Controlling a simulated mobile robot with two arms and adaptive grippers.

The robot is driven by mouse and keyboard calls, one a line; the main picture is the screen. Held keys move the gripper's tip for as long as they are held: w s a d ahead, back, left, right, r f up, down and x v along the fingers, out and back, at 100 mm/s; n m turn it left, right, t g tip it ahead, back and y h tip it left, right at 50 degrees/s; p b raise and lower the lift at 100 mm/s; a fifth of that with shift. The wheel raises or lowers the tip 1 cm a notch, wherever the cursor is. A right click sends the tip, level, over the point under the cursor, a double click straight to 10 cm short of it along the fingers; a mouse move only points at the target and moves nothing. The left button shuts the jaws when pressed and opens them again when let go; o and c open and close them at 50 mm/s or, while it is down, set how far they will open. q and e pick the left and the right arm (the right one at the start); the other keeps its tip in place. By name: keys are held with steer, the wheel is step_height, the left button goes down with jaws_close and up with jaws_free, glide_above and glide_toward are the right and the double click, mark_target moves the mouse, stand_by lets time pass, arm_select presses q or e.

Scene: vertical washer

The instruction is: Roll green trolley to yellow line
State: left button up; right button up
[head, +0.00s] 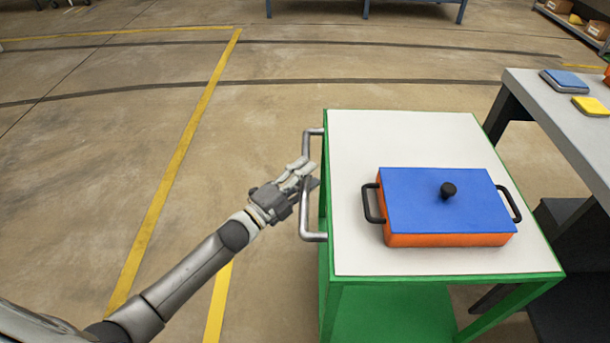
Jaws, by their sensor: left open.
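The green trolley (348,262) with a white top stands right of centre in the head view. A silver handle (308,220) is fixed along its left side. An orange container (448,240) with a blue lid sits on the top. My left gripper (306,176) is open at the middle of the handle, its fingers close around or beside the bar; I cannot tell if they touch it. A yellow line (182,152) runs along the floor to the left of the trolley, apart from it. My right gripper is not in view.
A grey table (553,112) with a blue and a yellow item stands close on the trolley's right. Shelving (575,22) is at the far right, and a blue-legged bench (366,8) at the back. The floor left of the trolley is clear.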

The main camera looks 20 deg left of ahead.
arm_select(q)
steer(key=shift+w+d, duration=0.1)
jaws_close()
stand_by(0.4)
